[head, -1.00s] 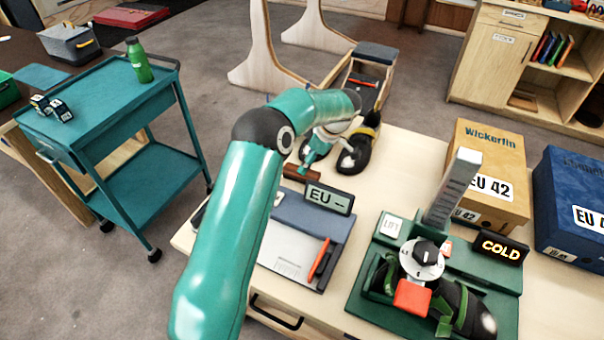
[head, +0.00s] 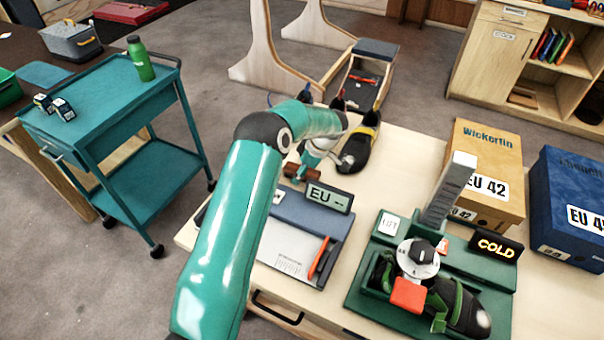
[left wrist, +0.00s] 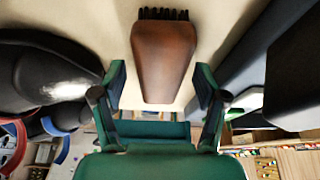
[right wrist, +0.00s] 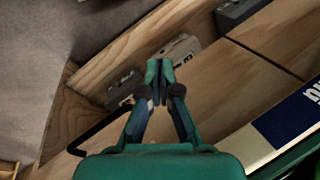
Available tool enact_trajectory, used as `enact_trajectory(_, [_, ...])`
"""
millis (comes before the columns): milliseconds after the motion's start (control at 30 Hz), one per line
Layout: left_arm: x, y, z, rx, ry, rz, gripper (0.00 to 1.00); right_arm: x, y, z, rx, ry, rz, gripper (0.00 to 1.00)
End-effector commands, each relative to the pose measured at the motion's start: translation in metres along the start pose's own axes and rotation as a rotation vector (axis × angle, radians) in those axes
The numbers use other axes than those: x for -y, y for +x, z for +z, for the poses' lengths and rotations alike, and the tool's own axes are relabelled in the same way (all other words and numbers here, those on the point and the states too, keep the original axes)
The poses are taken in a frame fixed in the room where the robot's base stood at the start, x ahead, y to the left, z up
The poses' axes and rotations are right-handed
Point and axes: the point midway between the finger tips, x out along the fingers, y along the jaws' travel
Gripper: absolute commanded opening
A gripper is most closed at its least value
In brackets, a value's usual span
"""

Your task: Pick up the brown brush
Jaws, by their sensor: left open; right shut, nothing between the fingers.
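The brown brush (left wrist: 165,60) lies on the pale tabletop in the left wrist view, its dark bristles at the top of the picture. My left gripper (left wrist: 160,85) is open, with one finger on each side of the brush's near end; I cannot tell whether they touch it. In the head view the brush (head: 301,173) shows behind the EU display, partly covered by my left gripper (head: 296,178). My right gripper (right wrist: 160,68) is shut and empty in the right wrist view, near a wooden drawer front. It is not visible in the head view.
Black shoes (head: 358,148) stand just beside the brush. The EU display (head: 328,198) and its grey-blue measuring plate (head: 340,250) are in front of it. A green fixture (head: 365,300) holding a shoe and two shoe boxes (head: 490,165) are to the right.

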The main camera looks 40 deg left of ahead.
Motion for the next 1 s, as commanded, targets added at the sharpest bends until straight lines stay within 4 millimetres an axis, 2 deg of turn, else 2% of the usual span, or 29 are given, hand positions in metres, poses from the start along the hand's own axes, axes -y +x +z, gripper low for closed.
enact_trajectory(1000, [0.000, 0.004, 0.001, 0.000, -0.002, -0.001, 0.73, -0.005, 0.014, 0.000, 0.000, 0.000, 0.000, 0.00])
